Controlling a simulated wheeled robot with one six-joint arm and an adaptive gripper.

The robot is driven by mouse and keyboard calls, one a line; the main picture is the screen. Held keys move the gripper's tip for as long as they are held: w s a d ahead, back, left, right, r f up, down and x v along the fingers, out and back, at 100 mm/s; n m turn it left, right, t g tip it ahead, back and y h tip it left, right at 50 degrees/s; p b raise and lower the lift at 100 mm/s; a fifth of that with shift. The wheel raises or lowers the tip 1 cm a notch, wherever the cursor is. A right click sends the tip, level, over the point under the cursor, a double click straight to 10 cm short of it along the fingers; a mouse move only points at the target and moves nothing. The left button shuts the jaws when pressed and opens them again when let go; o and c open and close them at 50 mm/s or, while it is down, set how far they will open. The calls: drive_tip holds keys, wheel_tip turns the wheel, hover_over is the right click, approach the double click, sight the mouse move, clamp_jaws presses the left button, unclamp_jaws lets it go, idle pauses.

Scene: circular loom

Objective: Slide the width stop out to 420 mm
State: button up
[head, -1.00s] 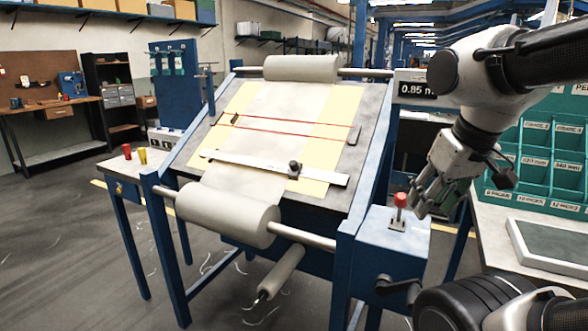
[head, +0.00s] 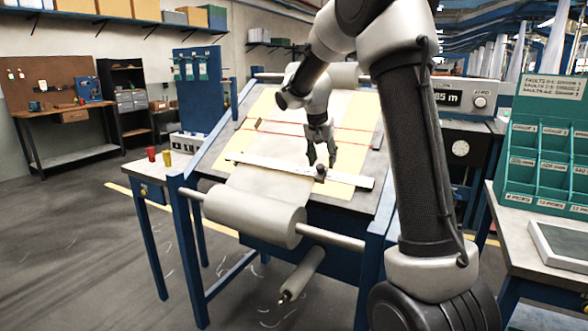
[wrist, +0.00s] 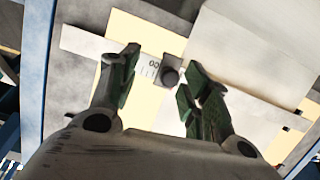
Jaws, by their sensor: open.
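The width stop (head: 320,172) is a small dark block with a knob on the white rule (head: 262,168) that crosses the sloped board. In the wrist view the stop (wrist: 170,72) shows between my fingers, closer to the right one, with a few scale marks of the rule (wrist: 85,42) beside it. The full scale reading cannot be made out. My gripper (head: 322,162) is open and empty, pointing down just above the stop; the wrist view shows its green-padded fingers (wrist: 155,90) apart on either side. I cannot tell whether either touches it.
Grey cloth (head: 258,184) runs over the board to a front roll (head: 255,214). Red lines (head: 285,130) cross the board above the rule. A blue frame (head: 188,240) surrounds it. A green pigeonhole rack (head: 545,150) stands at right.

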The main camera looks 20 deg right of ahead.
sight(320, 165)
drive_tip(key=w+f+m, duration=0.1)
drive_tip(key=w+d+f+m, duration=0.1)
drive_tip(key=w+f, duration=0.1)
drive_tip(key=w+f+m, duration=0.1)
drive_tip(key=f, duration=0.1)
drive_tip(key=shift+w+d+m+t, duration=0.15)
drive_tip(key=shift+d+m+t, duration=0.15)
drive_tip(key=shift+t, duration=0.1)
clamp_jaws()
idle(0.4)
